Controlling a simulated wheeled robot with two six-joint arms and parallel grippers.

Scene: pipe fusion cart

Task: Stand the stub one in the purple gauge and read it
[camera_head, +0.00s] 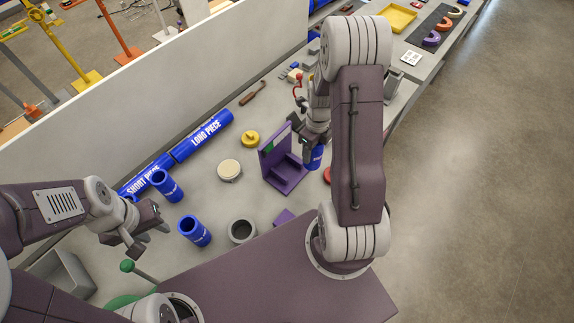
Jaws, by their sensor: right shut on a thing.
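The purple gauge (287,178) stands on the grey bench, with a flat base and an upright back plate bearing a green strip. My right gripper (313,142) is shut on a blue stub (315,158), just to the right of the gauge. The stub's lower end and any contact with the gauge are hard to tell. My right forearm hides part of the area behind it. Two other blue stubs, one farther back (168,188) and one nearer (195,232), stand on the bench at the left. My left gripper (150,234) is open and empty, close beside them.
Blue pipes, the long piece (203,138) and the short piece (143,177), lie along the back wall. A cream disc (229,170), a yellow cap (250,139) and a dark grey ring (241,231) lie left of the gauge. A grey bin (62,275) is at lower left.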

